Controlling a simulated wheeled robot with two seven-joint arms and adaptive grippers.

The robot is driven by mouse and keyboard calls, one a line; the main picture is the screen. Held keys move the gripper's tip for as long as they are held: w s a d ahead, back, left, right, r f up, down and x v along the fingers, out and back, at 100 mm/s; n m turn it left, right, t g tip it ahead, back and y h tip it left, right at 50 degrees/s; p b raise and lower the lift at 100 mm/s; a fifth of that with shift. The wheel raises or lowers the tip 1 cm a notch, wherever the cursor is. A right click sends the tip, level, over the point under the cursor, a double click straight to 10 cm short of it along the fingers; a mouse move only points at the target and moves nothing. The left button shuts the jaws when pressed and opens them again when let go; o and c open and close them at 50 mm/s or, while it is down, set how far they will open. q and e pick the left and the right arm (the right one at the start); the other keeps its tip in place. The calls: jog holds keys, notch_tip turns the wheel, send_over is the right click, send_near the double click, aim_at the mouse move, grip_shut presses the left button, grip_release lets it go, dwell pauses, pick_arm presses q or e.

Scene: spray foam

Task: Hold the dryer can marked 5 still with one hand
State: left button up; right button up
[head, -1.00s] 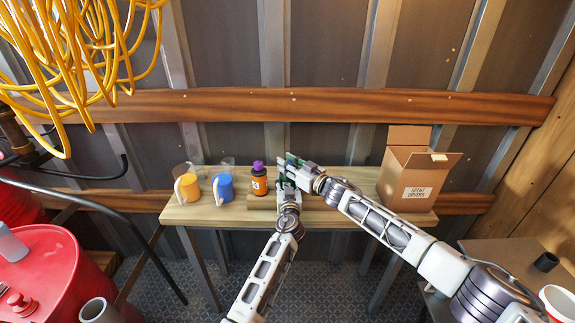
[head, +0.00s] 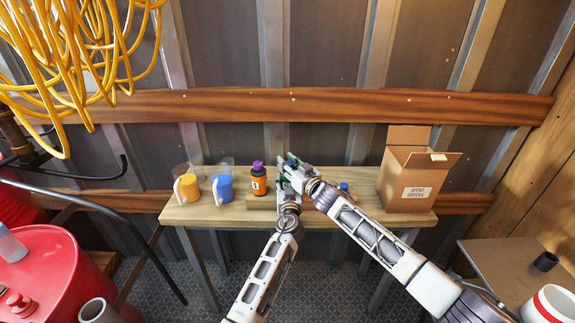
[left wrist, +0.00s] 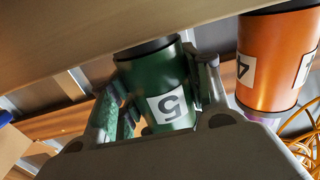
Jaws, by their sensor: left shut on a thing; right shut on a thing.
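The dryer can marked 5 (left wrist: 158,88) is green with a white label and shows upside down in the left wrist view. My left gripper (left wrist: 160,110) is shut around its body, one finger on each side. In the head view the left gripper (head: 285,186) is at the bench, and the can is mostly hidden by both hands. My right gripper (head: 291,166) is shut at the can's upper end, just above the left one. The cap there is hidden, so its exact hold is unclear.
An orange can marked 4 (left wrist: 268,65) with a purple cap stands to the left on the bench (head: 375,178). A box marked spent dryers (head: 412,182) stands right. A small blue thing (head: 344,187) lies between.

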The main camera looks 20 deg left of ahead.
pick_arm(q)
jog(key=shift+r, duration=0.1)
pick_arm(e)
jog(key=o, duration=1.1)
jog(key=shift+c, duration=0.2)
jog(key=v, duration=1.2)
pick_arm(q)
jog(key=o, duration=1.3)
